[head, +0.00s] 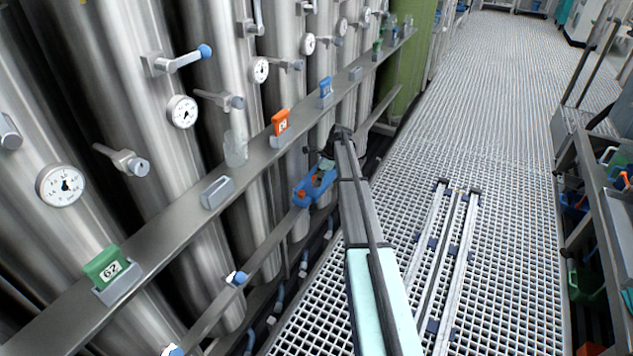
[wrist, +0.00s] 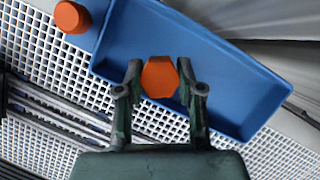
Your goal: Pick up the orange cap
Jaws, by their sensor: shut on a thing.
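The orange cap (wrist: 160,78) has a faceted outline and sits between the two fingers of my gripper (wrist: 160,88) in the wrist view. The fingers close on it from both sides, over the near edge of a blue tray (wrist: 225,62). I cannot tell whether the cap still touches the tray. In the head view the blue tray (head: 325,184) lies below the rail shelf, with my gripper (head: 326,166) just above it.
A second, round orange piece (wrist: 72,16) shows just outside the tray's left corner in the wrist view. Steel vessels (head: 175,120) with gauges and valve handles stand on the left. A shelf (head: 165,235) carries coloured tags and a clear beaker (head: 235,150). The grated floor (head: 500,130) is open at right.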

